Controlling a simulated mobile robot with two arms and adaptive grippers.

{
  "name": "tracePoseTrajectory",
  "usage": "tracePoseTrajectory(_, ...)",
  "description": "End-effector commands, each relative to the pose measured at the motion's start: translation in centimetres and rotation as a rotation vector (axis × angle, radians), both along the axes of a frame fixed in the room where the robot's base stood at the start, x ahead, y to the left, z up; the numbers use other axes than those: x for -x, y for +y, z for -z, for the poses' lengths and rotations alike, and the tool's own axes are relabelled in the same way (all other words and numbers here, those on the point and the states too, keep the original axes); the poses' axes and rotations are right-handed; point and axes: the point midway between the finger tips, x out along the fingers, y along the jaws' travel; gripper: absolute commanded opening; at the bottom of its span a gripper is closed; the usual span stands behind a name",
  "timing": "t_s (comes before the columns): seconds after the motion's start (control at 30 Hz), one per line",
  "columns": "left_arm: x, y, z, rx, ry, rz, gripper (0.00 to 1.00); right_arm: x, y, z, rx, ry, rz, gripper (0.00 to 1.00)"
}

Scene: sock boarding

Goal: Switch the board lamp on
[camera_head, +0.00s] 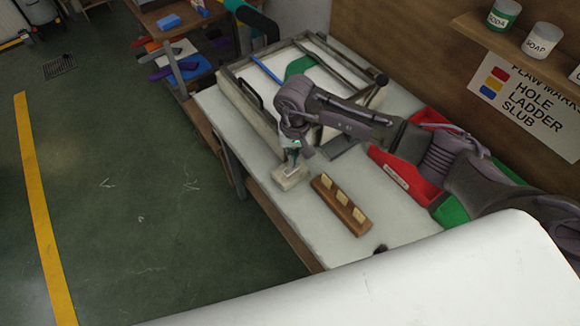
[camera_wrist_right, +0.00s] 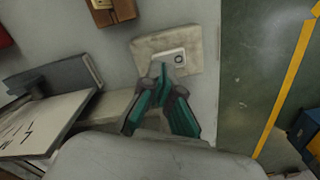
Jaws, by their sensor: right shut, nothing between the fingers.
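A small pale block (camera_head: 290,178) sits near the left edge of the white table. In the right wrist view this block (camera_wrist_right: 146,47) carries a white switch plate with a dark ring mark (camera_wrist_right: 179,58). My right gripper (camera_head: 292,157) is shut and empty, pointing down just over the block. In the right wrist view its teal fingertips (camera_wrist_right: 161,76) overlap the block's near edge, beside the switch plate. I cannot tell whether they touch it. A framed white board (camera_head: 262,87) lies behind, with a green sock shape on it; no clear glow shows. My left gripper is not in view.
A wooden holder with several pale tags (camera_head: 341,205) stands right of the block. Red bins (camera_head: 385,168) lie under my right arm. A shelf with cans (camera_head: 503,14) is at the back right. Floor is open at left.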

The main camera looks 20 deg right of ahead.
Motion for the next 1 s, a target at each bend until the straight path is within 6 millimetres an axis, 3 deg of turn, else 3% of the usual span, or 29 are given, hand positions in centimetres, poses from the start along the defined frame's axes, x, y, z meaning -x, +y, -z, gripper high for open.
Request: tracePoseTrajectory(1.0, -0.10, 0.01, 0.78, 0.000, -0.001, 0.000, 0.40, -0.01, 0.00, 0.75, 0.000, 0.000, 0.000, 0.00)
